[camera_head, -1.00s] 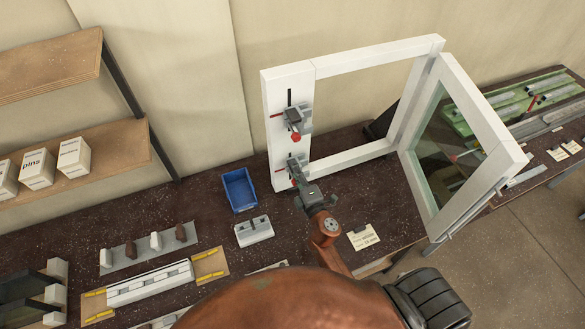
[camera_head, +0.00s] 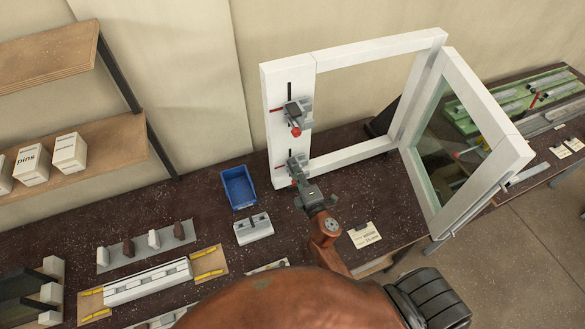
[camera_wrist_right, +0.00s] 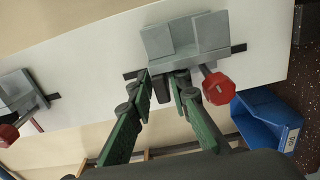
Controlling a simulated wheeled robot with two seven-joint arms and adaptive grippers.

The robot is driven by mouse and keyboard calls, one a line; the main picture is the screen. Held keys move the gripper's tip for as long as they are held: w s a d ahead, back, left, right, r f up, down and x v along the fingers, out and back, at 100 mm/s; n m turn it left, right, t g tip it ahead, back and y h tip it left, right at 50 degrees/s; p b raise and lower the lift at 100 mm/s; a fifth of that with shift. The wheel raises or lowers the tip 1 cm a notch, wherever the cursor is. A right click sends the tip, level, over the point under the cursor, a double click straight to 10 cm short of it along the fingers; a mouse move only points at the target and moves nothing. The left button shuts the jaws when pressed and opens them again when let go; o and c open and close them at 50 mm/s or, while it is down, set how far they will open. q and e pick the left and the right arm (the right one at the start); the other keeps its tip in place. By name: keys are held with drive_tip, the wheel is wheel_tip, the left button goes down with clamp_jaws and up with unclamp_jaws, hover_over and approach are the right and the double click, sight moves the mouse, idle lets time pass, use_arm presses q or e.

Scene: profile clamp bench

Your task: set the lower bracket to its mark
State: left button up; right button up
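The lower bracket (camera_head: 297,163) is a grey clamp with a red knob on the white left post of the upright frame. It also shows in the wrist view (camera_wrist_right: 187,40), over a dark slot, its red knob at the right. My right gripper (camera_wrist_right: 162,82) is at this bracket, its green-linked fingers drawn together on a dark tab below the grey block. It also shows in the head view (camera_head: 302,188). A short red mark (camera_head: 286,155) shows beside the lower bracket; I cannot judge the bracket's exact offset from it. My left gripper is out of view.
The upper bracket (camera_head: 297,113) sits above on the same post. A blue bin (camera_head: 238,188) and a grey block (camera_head: 254,229) stand left of my right arm. A glazed sash (camera_head: 460,150) stands open at right. A note card (camera_head: 364,235) lies near the bench edge.

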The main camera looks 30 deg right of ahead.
drive_tip(key=shift+s, duration=0.15)
drive_tip(key=s, duration=0.7)
drive_tip(key=shift+a, duration=0.2)
drive_tip(key=shift+s, duration=0.1)
